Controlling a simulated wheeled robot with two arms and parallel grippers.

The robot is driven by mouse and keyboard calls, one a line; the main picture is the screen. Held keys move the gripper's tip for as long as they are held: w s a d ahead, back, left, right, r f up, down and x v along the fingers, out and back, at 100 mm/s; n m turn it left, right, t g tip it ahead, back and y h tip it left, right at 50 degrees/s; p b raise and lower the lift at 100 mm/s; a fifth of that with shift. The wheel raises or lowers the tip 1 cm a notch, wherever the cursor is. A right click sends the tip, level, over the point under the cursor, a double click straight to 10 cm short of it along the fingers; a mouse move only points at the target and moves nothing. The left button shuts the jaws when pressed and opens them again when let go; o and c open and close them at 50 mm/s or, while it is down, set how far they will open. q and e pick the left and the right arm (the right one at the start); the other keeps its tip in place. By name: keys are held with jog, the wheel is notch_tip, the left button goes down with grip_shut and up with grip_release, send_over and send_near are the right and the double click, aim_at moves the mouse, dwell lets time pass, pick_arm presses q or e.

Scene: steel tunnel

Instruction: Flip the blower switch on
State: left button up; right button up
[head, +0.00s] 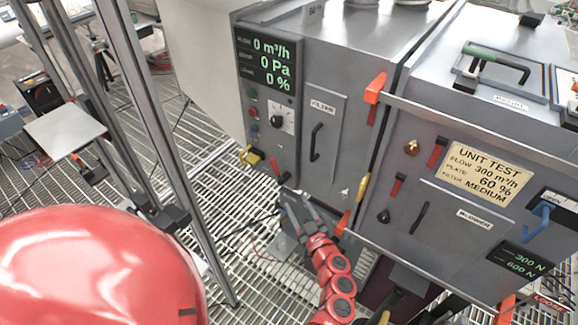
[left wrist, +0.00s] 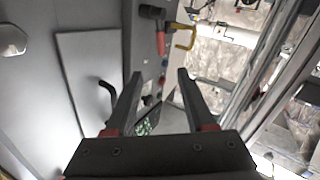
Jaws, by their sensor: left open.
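The grey blower cabinet (head: 331,95) carries a display (head: 268,62) reading 0 m³/h, 0 Pa and 0 %. Low on its left panel is a red-handled lever (head: 275,167) beside a yellow hook-shaped part (head: 249,156). The lever (left wrist: 161,42), with a dark block at its end, and the yellow part (left wrist: 185,38) also show in the left wrist view. I cannot read a label on the lever. My left gripper (head: 295,197) is open and empty, just below and right of the lever. In the left wrist view its fingers (left wrist: 160,75) point toward the lever, apart from it.
A black knob (head: 277,120) and small buttons sit above the lever. A panel with a black handle (head: 316,142) is to their right. The unit test cabinet (head: 470,120) stands further right. Metal posts (head: 165,140) rise at left above the grated floor.

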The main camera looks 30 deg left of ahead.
aim_at(275, 167)
pick_arm(q)
jog(key=p+x, duration=0.2)
jog(key=x, duration=1.4)
jog(key=shift+a, duration=0.2)
jog(key=shift+w+a, duration=0.3)
jog(key=shift+a, duration=0.2)
grip_shut()
